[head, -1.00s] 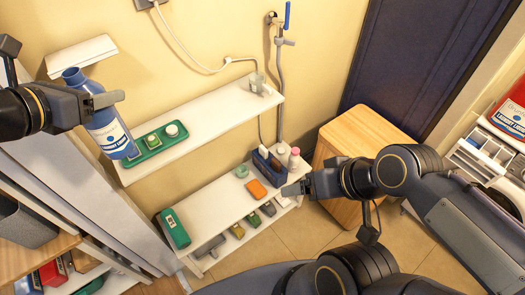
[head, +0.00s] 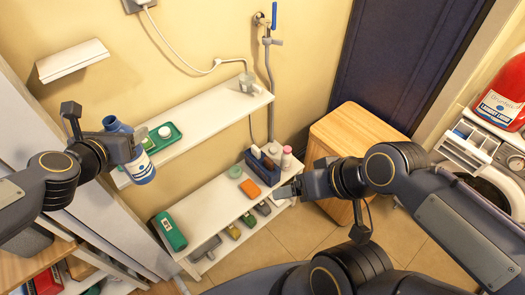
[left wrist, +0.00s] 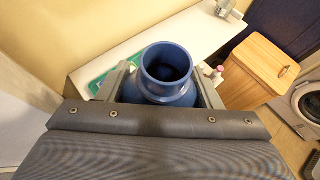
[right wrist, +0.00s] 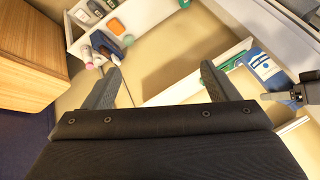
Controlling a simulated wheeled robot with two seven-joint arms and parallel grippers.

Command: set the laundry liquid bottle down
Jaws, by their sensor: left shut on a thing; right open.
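A blue laundry bottle (head: 142,168) with a white label is held upright by my left gripper (head: 128,148). In the left wrist view its open mouth (left wrist: 167,68) is between the two fingers. In the head view the bottle overlaps the left end of the upper white shelf (head: 215,108); the right wrist view shows the bottle (right wrist: 264,68) beside that shelf. I cannot tell any contact with the shelf. My right gripper (head: 287,191) is open and empty, in front of the lower shelf's right end.
A green tray (head: 165,138) with small items lies on the upper shelf. The lower shelf (head: 215,195) holds a green box (head: 170,231), a blue caddy (head: 262,166) and bottles. A wooden cabinet (head: 350,135) stands right.

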